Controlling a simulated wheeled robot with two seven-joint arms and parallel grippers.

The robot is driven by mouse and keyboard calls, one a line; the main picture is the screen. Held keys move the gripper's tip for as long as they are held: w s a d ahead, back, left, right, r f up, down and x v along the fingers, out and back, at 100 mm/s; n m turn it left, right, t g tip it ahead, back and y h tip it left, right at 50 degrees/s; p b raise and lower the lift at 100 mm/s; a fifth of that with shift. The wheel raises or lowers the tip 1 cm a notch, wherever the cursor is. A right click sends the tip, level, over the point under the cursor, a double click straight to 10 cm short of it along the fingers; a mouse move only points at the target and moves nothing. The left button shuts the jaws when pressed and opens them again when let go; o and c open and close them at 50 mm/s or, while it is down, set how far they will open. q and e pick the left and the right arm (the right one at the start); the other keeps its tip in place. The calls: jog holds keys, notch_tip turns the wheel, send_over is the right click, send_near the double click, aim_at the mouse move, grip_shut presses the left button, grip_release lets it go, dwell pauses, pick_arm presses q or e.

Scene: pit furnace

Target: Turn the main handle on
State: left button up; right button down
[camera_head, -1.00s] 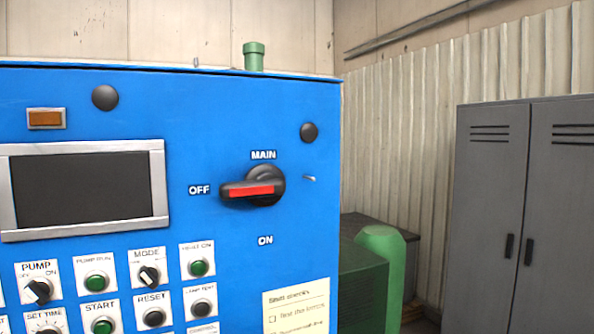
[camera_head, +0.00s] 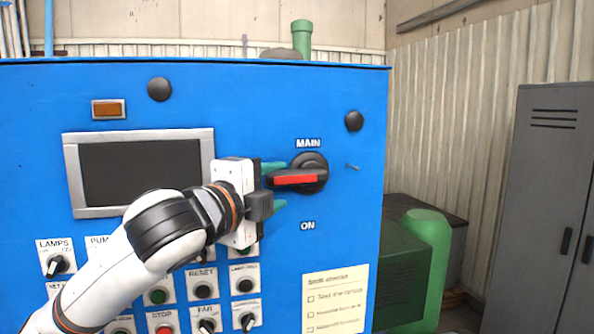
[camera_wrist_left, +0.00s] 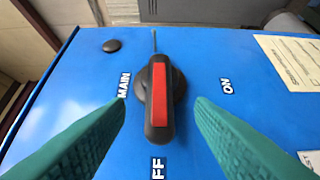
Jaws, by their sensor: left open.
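The main handle (camera_head: 298,178) is a black rotary knob with a red stripe on the blue panel (camera_head: 250,95). Its lever points left, toward where OFF was lettered; ON is lettered below it. My left gripper (camera_head: 276,187) is at the lever's left end, its green fingers above and below the lever's level. In the left wrist view the handle (camera_wrist_left: 158,95) lies between the two open green fingers (camera_wrist_left: 160,125), with a visible gap on each side. The OFF lettering is hidden by my gripper in the head view. My right gripper is not in view.
A dark screen (camera_head: 140,172) and rows of knobs and buttons are left of and below the handle. A paper checklist (camera_head: 335,298) is at lower right of the panel. A green machine (camera_head: 425,260) and grey locker (camera_head: 545,200) stand to the right.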

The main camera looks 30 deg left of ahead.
aim_at(294, 178)
pick_arm(q)
jog(key=w+p, duration=0.2)
jog(key=w, duration=0.4)
jog(key=shift+w+r, duration=0.1)
jog(key=shift+r, duration=0.05)
jog(key=shift+w+a+p, duration=0.2)
jog(key=shift+w+p, duration=0.15)
jog(key=shift+w, duration=0.3)
jog(key=c, duration=1)
grip_shut()
